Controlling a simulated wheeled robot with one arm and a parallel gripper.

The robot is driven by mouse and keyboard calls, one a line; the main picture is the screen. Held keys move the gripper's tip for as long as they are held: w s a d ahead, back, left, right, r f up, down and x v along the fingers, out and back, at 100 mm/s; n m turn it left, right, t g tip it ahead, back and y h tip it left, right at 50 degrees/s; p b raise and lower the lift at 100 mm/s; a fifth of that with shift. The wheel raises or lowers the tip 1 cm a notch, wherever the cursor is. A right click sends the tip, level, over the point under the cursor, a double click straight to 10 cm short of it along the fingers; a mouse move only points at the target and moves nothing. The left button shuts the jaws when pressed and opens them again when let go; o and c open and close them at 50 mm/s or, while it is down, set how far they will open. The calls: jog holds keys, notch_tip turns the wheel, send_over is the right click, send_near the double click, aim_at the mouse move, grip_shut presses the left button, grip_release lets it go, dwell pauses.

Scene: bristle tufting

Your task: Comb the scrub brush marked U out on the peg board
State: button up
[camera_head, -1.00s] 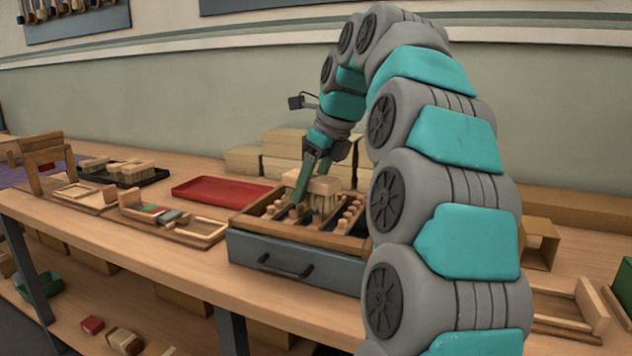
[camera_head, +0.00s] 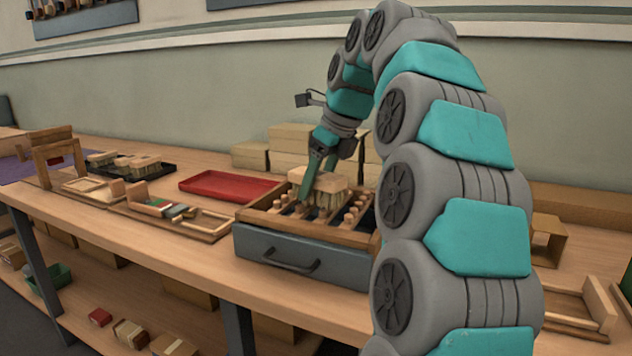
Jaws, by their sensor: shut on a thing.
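My gripper (camera_head: 318,174) is shut on a wooden scrub brush (camera_head: 331,184), which it holds bristles down over the peg board. The pale bristles (camera_head: 324,200) hang among or just above the pegs; I cannot tell whether they touch them. The peg board (camera_head: 268,221) is a wooden frame with rows of round wooden pegs and dark gaps, on a grey drawer-like base with a handle. Any letter on the held brush is too small or hidden to read. More brushes (camera_head: 145,163) sit on a black tray at the left.
An empty red tray (camera_head: 228,183) lies left of the peg board. Wooden jigs (camera_head: 190,222) with coloured pieces stand nearer the front edge. Cardboard boxes (camera_head: 286,150) are stacked behind the board. My arm hides the bench to the right of the board.

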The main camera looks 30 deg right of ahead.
jog(key=shift+f, duration=0.45)
jog(key=shift+d, duration=0.1)
